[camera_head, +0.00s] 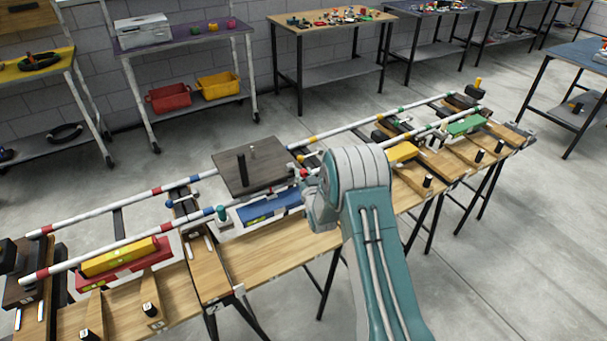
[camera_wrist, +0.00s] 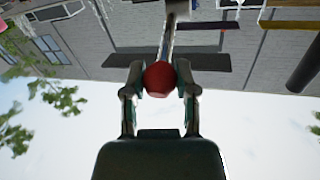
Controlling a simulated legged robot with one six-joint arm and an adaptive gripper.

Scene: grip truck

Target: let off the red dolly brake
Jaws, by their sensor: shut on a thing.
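The brake's red ball knob (camera_wrist: 158,78) sits between the two fingers of my gripper (camera_wrist: 159,92) in the wrist view. The fingers are shut on it from both sides. A pale lever runs from the knob away from my gripper. In the head view a bit of red (camera_head: 304,173) shows at the right edge of the dark dolly platform (camera_head: 235,178), beside my gripper (camera_head: 308,190). My arm hides part of the dolly's right side, and the fingertips are hard to make out there.
The dolly stands on striped rails (camera_head: 95,248) along a wooden bench (camera_head: 285,255). A blue-handled lever (camera_head: 222,212), a yellow block (camera_head: 120,257) and a green block (camera_head: 467,124) are along the bench. Shelves and tables stand behind. The concrete floor in front is clear.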

